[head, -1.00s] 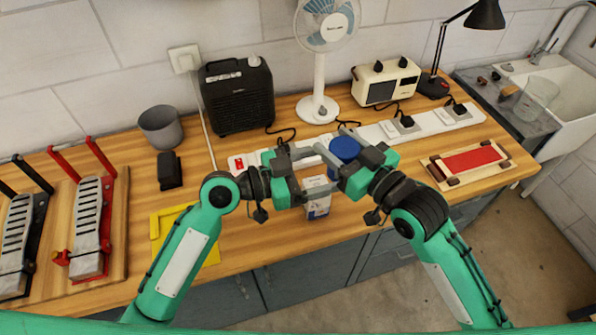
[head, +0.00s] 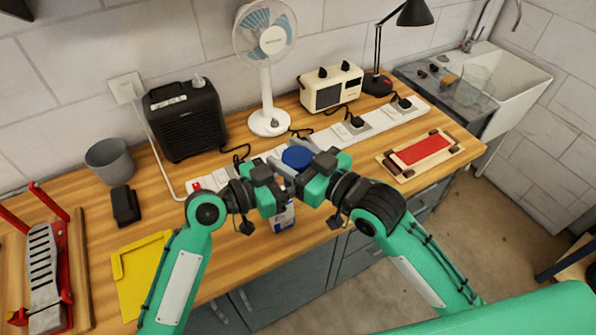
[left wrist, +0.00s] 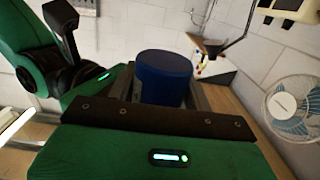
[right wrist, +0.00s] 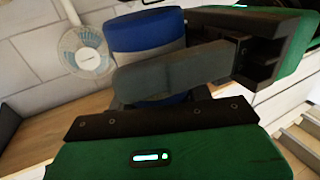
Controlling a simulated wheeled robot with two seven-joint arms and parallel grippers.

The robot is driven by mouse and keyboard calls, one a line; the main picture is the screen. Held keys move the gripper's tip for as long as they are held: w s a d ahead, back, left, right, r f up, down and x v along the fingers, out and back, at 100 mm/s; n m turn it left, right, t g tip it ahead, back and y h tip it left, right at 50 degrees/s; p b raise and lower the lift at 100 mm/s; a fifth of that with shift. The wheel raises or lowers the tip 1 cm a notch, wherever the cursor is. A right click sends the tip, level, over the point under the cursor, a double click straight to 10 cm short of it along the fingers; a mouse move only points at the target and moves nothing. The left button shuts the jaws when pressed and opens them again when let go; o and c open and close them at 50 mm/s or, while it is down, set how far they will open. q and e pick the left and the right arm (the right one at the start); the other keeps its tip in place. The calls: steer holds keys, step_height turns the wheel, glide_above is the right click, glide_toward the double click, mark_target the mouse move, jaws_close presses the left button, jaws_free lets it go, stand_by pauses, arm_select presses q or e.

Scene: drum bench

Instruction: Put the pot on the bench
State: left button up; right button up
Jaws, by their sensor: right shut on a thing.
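A round pot with a blue lid (head: 297,157) is held up over the bench (head: 210,242) between my two grippers. My right gripper (head: 303,175) is shut on it; in the right wrist view the pot (right wrist: 148,30) shows a blue top and a pale band behind a grey finger. My left gripper (head: 285,172) faces it from the left, its fingers apart; in its wrist view the blue pot (left wrist: 165,76) stands between them. Whether they touch it cannot be told. A white labelled surface (head: 284,218) shows below the grippers; I cannot tell whether it belongs to the pot.
A grey bin (head: 109,161), black speaker (head: 186,118), fan (head: 265,75), radio (head: 331,88) and power strip (head: 385,118) line the back. A yellow tray (head: 140,280) and red pedal (head: 45,270) are left; a red-topped board (head: 425,150) is right.

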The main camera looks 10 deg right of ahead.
steer(key=o, duration=1.1)
